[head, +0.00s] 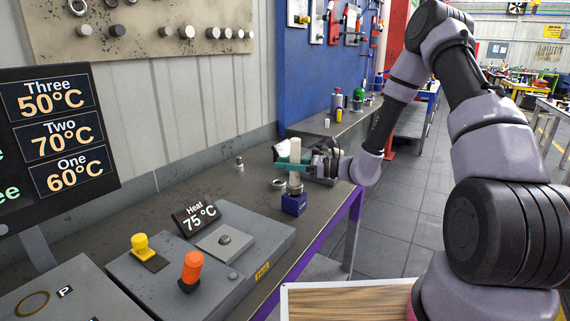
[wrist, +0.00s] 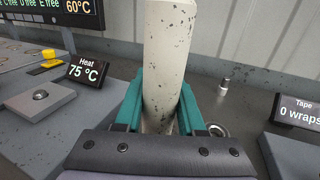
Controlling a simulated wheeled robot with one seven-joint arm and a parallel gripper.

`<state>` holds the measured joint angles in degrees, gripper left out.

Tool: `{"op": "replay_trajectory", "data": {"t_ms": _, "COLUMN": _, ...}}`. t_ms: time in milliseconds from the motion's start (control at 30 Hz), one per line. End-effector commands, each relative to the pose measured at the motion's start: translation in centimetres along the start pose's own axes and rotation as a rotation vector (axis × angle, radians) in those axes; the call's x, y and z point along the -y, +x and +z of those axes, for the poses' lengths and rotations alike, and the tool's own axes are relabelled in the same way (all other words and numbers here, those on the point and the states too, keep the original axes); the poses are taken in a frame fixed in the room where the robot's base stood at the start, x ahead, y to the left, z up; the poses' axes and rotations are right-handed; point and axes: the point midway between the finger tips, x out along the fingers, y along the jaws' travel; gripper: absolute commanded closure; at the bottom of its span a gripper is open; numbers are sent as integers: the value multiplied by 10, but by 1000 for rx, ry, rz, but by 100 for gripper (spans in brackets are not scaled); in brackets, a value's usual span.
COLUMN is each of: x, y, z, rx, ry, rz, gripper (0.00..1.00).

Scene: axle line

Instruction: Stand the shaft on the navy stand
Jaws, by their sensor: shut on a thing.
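The shaft (head: 295,150) is a pale, speckled, upright rod with a wider grey lower part. It also shows in the wrist view (wrist: 168,50), rising between the teal fingers. My gripper (head: 291,165) is shut on the shaft around its middle, reaching in from the right. The navy stand (head: 292,204) is a small dark blue block on the bench, directly below the shaft. The shaft's lower end appears at the stand's top; I cannot tell whether it bears on it. In the wrist view my gripper (wrist: 160,105) hides the shaft's lower end and the stand.
A grey heater box (head: 223,240) with a 75 °C display stands at the front left. A metal ring (head: 277,184) and a small metal cylinder (head: 239,165) lie behind the stand. A tape display (wrist: 300,112) shows 0 wraps. The bench's purple edge (head: 312,246) is close on the right.

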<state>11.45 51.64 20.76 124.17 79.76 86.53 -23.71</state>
Motion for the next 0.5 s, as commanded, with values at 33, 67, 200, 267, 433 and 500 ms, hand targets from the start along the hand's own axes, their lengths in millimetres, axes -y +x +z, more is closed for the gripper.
{"op": "replay_trajectory", "data": {"t_ms": 33, "x": 0, "y": 0, "z": 0, "rx": 2, "ry": 0, "rz": 0, "gripper": 100}}
{"op": "replay_trajectory", "data": {"t_ms": 67, "x": 0, "y": 0, "z": 0, "rx": 2, "ry": 0, "rz": 0, "gripper": 100}}
{"op": "replay_trajectory", "data": {"t_ms": 200, "x": 0, "y": 0, "z": -2, "rx": 2, "ry": 0, "rz": 0, "gripper": 100}}
{"op": "replay_trajectory", "data": {"t_ms": 267, "x": 0, "y": 0, "z": -4, "rx": 2, "ry": 0, "rz": 0, "gripper": 100}}
{"op": "replay_trajectory", "data": {"t_ms": 433, "x": 0, "y": 0, "z": -7, "rx": 2, "ry": 0, "rz": 0, "gripper": 100}}
{"op": "replay_trajectory", "data": {"t_ms": 500, "x": 0, "y": 0, "z": -8, "rx": 2, "ry": 0, "rz": 0, "gripper": 100}}
